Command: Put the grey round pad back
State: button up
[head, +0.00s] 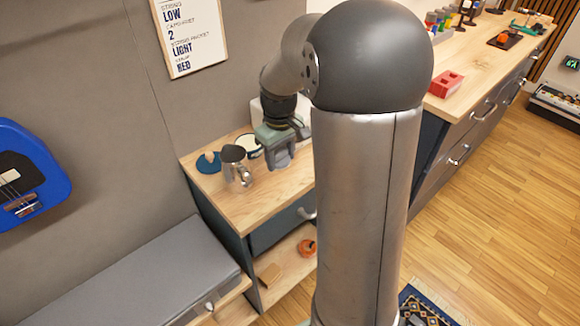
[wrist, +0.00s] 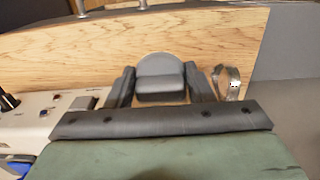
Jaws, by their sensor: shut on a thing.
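The grey round pad (wrist: 160,65) sits between my two fingers in the wrist view, its rounded edge toward the top of the picture. My gripper (wrist: 158,88) is shut on it, one finger at each side. In the head view my gripper (head: 280,160) points down over the wooden top of the corner cabinet (head: 245,207). I cannot make out the pad there, nor tell whether it touches the wood.
A metal mug (head: 236,172) stands just left of my gripper. A blue notched disc (head: 208,163) and a pale round item (head: 247,146) lie behind it. A white device with knobs (wrist: 60,108) shows at left in the wrist view. The cabinet's front top is clear.

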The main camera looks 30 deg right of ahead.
send_over(290, 177)
jog(key=f, duration=0.4)
jog(key=shift+s+a+f, duration=0.1)
jog(key=shift+a+f, duration=0.1)
jog(key=shift+a, duration=0.05)
jog(key=shift+d+f, duration=0.2)
jog(key=shift+f, duration=1.55)
jog(key=shift+f, duration=0.15)
jog(key=o, duration=0.9)
jog(key=shift+o, duration=0.2)
